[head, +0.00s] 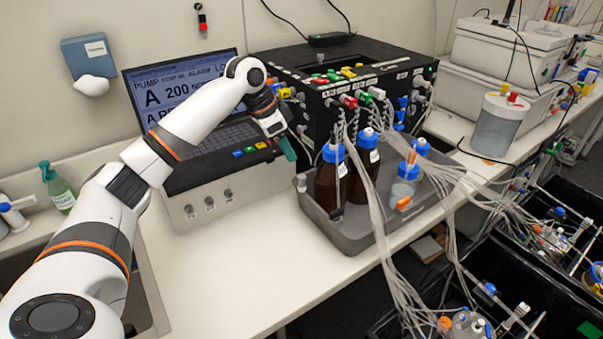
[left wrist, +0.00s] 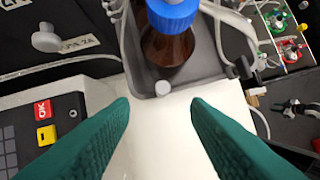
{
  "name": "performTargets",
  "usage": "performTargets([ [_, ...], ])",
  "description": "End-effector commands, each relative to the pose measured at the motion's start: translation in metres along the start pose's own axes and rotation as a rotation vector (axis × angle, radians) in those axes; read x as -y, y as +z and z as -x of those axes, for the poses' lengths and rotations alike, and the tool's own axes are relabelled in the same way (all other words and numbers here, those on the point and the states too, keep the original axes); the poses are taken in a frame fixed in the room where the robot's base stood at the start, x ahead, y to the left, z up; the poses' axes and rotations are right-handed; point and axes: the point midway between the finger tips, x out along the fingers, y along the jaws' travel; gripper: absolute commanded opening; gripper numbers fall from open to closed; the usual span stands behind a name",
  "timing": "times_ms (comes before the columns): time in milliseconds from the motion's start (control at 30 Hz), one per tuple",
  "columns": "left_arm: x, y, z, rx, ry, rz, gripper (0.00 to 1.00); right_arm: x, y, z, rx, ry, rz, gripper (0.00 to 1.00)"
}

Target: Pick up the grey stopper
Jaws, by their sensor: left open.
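My left gripper (head: 289,150) is above and to the left of the tray in the head view. My right gripper is out of view.
Brown bottles (head: 328,185) and a clear bottle (head: 404,182) stand in the tray with many tubes (head: 378,220). A black pump box (head: 345,75) stands behind, a laptop-like console (head: 200,110) to the left. The white bench (head: 270,270) in front is clear.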

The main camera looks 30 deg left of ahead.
Motion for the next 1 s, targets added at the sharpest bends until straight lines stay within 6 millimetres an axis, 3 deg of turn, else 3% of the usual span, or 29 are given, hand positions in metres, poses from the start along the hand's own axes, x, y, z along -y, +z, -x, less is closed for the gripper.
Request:
performTargets([
  [133,0.001,0.001,-0.026,-0.003,-0.003,0.000,0.43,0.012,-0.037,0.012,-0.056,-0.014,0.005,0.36],
  [267,0.000,0.001,-0.042,-0.001,-0.001,0.001,0.43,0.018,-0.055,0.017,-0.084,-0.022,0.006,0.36],
  [367,0.000,0.000,-0.048,-0.002,0.000,0.000,0.43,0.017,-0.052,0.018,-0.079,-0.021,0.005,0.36],
  [600,-0.001,0.001,-0.078,-0.003,-0.003,0.001,0.43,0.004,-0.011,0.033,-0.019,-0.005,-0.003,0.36],
  [800,-0.001,0.000,-0.098,-0.001,0.001,-0.001,0.43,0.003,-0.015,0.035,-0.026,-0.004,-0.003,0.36],
  [1000,-0.001,-0.001,-0.099,0.000,0.001,-0.001,0.43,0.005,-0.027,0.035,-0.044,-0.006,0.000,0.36],
])
